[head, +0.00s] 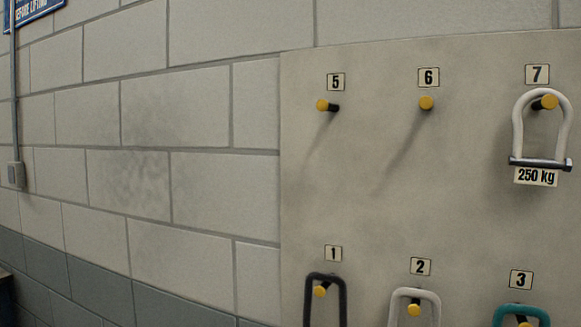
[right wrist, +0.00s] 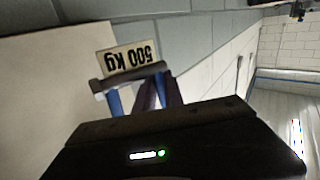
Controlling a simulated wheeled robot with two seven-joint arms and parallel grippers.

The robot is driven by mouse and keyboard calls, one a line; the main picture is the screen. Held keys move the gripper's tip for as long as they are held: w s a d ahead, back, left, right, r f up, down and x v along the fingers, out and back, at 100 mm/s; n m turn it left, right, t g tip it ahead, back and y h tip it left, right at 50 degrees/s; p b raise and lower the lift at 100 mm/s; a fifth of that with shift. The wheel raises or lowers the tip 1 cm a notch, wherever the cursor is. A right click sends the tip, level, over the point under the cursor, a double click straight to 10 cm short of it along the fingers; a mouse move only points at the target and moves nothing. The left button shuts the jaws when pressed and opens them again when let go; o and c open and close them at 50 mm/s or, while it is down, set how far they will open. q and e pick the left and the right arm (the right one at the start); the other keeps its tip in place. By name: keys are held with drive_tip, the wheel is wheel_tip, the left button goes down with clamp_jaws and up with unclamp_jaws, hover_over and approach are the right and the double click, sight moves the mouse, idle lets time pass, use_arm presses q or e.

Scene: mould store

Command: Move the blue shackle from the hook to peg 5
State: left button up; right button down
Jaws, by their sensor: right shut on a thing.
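The blue shackle (right wrist: 114,101) shows in the right wrist view, with its grey pin across it and a "500 kg" tag (right wrist: 128,60) beside the pin. My right gripper (right wrist: 146,98) is shut on the blue shackle; its dark body hides much of the shackle. Peg 5 (head: 322,105) is a yellow-tipped peg below the "5" label on the board in the head view, and it is bare. Neither gripper nor the blue shackle shows in the head view. I cannot make out the hook in either view.
The pale board (head: 380,190) also has bare peg 6 (head: 426,103). A white shackle (head: 518,125) with a "250 kg" tag hangs on peg 7 at right. Below hang a black shackle (head: 342,292), a white one (head: 394,305) and a teal one (head: 498,318).

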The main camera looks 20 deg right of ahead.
drive_tip(key=w+d+r+n+y+p, duration=0.1)
drive_tip(key=w+r, duration=0.3)
drive_tip(key=r, duration=0.4)
drive_tip(key=w+r, duration=0.5)
drive_tip(key=r, duration=0.2)
wheel_tip(320, 180, up, 18)
drive_tip(key=y+p, duration=0.1)
drive_tip(key=s+r+y, duration=0.1)
drive_tip(key=s+r, duration=0.4)
drive_tip(key=r, duration=0.4)
drive_tip(key=s+r+n+p, duration=0.1)
drive_tip(key=s+r, duration=0.5)
drive_tip(key=r, duration=0.4)
drive_tip(key=s+d+r+n+y, duration=0.1)
drive_tip(key=s+r, duration=0.4)
drive_tip(key=r, duration=0.5)
drive_tip(key=shift+s+g+y+p, duration=0.25)
drive_tip(key=shift+g+y+p, duration=0.05)
drive_tip(key=shift+p, duration=0.1)
drive_tip(key=shift+w+d, duration=0.15)
drive_tip(key=shift+d, duration=0.1)
drive_tip(key=shift+w+d+f, duration=0.35)
drive_tip(key=shift+w+d, duration=0.85)
drive_tip(key=shift+d, duration=0.15)
drive_tip(key=shift+w+d+f, duration=0.3)
drive_tip(key=shift+w+d, duration=0.85)
drive_tip(key=shift+d, duration=0.15)
drive_tip(key=shift+w+d+f, duration=0.35)
drive_tip(key=shift+w+d, duration=0.85)
drive_tip(key=shift+d, duration=0.15)
